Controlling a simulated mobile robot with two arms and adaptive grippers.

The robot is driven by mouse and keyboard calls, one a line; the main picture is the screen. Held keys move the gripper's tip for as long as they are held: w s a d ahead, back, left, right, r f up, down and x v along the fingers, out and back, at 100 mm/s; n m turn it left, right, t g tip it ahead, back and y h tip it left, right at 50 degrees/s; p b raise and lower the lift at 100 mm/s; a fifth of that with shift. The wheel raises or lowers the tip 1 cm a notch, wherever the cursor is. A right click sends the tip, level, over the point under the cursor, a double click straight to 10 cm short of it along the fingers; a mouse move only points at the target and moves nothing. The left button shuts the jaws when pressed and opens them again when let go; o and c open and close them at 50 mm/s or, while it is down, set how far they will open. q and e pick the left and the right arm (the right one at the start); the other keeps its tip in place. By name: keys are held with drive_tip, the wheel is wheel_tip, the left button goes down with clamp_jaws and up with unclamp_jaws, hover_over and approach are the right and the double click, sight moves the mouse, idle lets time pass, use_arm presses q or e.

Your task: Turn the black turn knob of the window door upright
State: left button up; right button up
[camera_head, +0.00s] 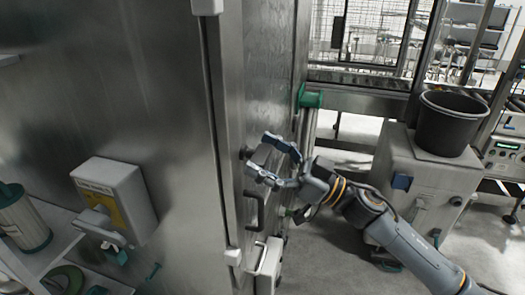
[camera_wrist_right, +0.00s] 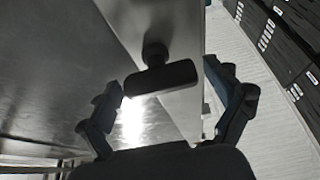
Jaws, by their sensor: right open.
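The black turn knob (camera_wrist_right: 160,78) shows in the right wrist view as a bar on a round stem, standing out from a metal surface. The bar lies nearly level across that picture, its right end slightly higher. My right gripper (camera_head: 261,155) is open in front of the metal door face in the head view, with its fingers one above the other. In the right wrist view its fingers stand on either side of the knob, with visible gaps. In the head view the knob is mostly hidden near the fingertips. My left gripper is not in view.
A dark handle (camera_head: 256,212) sits on the door face just below my right gripper. A white switch box (camera_head: 116,200) is on the metal panel at left. A black bucket (camera_head: 449,124) stands on a grey cabinet at right.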

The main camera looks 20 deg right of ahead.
drive_tip(key=c, duration=1.2)
drive_tip(key=shift+o, duration=0.2)
drive_tip(key=shift+f+n, duration=0.1)
drive_tip(key=shift+n, duration=0.4)
drive_tip(key=n+g+y+b, duration=0.1)
drive_tip(key=n+g, duration=0.1)
drive_tip(key=n, duration=0.2)
drive_tip(key=shift+g+b, duration=0.3)
drive_tip(key=shift+b, duration=0.05)
drive_tip(key=n+g+b, duration=0.1)
drive_tip(key=n, duration=0.2)
drive_tip(key=n+g, duration=0.2)
drive_tip(key=n, duration=0.2)
drive_tip(key=shift+s+n+b, duration=0.1)
drive_tip(key=shift+n+b, duration=0.2)
drive_tip(key=shift+b, duration=0.05)
drive_tip(key=n+g, duration=0.1)
drive_tip(key=n, duration=0.1)
drive_tip(key=n+g+b, duration=0.1)
drive_tip(key=n, duration=0.2)
drive_tip(key=shift+s+a+g+h, duration=0.1)
drive_tip(key=shift+g+h, duration=0.2)
drive_tip(key=shift+f+n+g+h+b, duration=0.15)
drive_tip(key=shift+n+h, duration=0.25)
drive_tip(key=shift+n, duration=0.8)
drive_tip(key=shift+f+n+g+h+b, duration=0.15)
drive_tip(key=shift+n+h, duration=0.25)
drive_tip(key=shift+n, duration=0.8)
drive_tip(key=shift+r, duration=0.1)
